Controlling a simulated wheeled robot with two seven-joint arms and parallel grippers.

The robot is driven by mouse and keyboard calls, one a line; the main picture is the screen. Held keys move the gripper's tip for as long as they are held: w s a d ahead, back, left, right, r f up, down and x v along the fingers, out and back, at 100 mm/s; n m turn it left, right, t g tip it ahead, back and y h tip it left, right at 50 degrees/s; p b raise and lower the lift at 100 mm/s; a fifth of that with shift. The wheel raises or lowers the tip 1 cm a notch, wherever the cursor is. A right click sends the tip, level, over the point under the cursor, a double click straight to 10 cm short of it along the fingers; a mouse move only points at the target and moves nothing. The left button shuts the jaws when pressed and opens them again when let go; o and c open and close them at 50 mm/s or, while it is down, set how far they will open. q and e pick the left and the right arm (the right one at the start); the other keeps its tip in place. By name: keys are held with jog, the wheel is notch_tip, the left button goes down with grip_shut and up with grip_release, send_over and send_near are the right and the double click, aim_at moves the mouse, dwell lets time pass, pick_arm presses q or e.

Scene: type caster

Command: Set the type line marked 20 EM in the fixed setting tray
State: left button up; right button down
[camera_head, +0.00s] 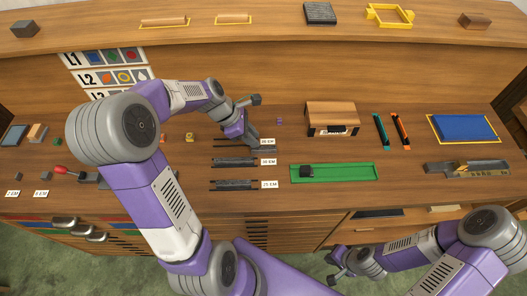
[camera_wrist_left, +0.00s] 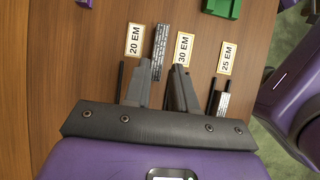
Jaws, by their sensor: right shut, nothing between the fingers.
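My left gripper (camera_head: 242,140) is low over the table by the 20 EM label (camera_head: 267,142). In the left wrist view its fingers (camera_wrist_left: 162,68) stand on either side of a dark type line (camera_wrist_left: 160,45), which juts past the tips and appears gripped. The line lies between the 20 EM and 30 EM labels, out of row; its lettering is too small to read. A green tray (camera_head: 345,174) with a dark block in its left end is to the right; I cannot tell whether it is the fixed setting tray. My right gripper (camera_head: 342,266) is shut and empty at the front.
Other type lines lie in holders by the 30 EM (camera_head: 268,161) and 25 EM (camera_head: 270,184) labels. A wooden box (camera_head: 332,117) stands behind the green tray. A grey metal tray (camera_head: 466,168) and a blue pad (camera_head: 463,128) are at the right.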

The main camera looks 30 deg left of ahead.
aim_at(263, 148)
pick_arm(q)
jog(key=b+x, duration=0.2)
jog(key=x, duration=0.4)
jog(key=shift+a+f, duration=0.1)
jog(key=shift+f, duration=0.1)
jog(key=shift+c, duration=0.4)
grip_shut()
